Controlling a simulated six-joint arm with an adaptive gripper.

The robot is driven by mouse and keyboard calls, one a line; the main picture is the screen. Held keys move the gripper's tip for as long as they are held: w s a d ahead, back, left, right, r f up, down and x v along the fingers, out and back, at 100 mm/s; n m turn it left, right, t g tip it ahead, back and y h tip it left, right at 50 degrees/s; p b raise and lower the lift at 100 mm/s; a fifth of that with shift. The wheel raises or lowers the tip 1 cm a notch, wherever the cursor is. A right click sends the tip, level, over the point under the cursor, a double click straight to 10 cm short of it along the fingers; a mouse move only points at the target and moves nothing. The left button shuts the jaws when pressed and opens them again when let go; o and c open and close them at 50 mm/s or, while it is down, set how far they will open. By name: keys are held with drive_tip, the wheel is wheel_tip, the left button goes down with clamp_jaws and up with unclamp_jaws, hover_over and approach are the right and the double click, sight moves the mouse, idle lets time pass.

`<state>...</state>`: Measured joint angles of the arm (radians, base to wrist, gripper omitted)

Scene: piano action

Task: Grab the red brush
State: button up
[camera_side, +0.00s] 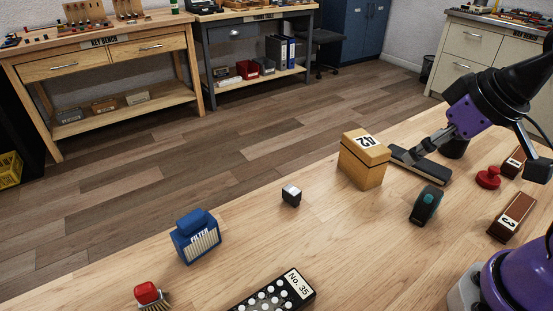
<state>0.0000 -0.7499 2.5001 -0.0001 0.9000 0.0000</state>
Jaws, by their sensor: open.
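The red brush (149,293) lies at the lower left of the table near the front edge of the picture. It has a red top and tan bristles pointing down to the right. My gripper (429,147) is at the right side of the table, far from the brush. It is open, and its fingers point down to the left, close above a dark flat bar (424,168). I cannot tell whether the fingers touch that bar.
A wooden box marked 42 (362,163) stands left of my gripper. A tape dispenser (426,205), a red knob (488,177) and brown blocks (512,217) are at the right. A small cube (291,195), blue filter box (196,239) and black No. 35 box (272,295) stand toward the brush.

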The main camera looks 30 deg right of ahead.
drive_tip(key=w+a+r+n+g+y, duration=0.1)
drive_tip(key=w+a+r+n+y, duration=0.15)
drive_tip(key=w+a+n, duration=0.55)
drive_tip(key=n+g+y, duration=0.2)
drive_tip(key=n+g, duration=0.2)
drive_tip(key=n, duration=0.4)
approach(159, 294)
drive_tip(key=a+f, duration=0.1)
drive_tip(key=f, duration=0.1)
drive_tip(key=shift+w+a+f+n, duration=0.1)
drive_tip(key=shift+a+f+n, duration=0.25)
drive_tip(key=shift+n, duration=0.05)
drive_tip(key=x, duration=0.6)
drive_tip(key=shift+d, duration=0.25)
clamp_jaws()
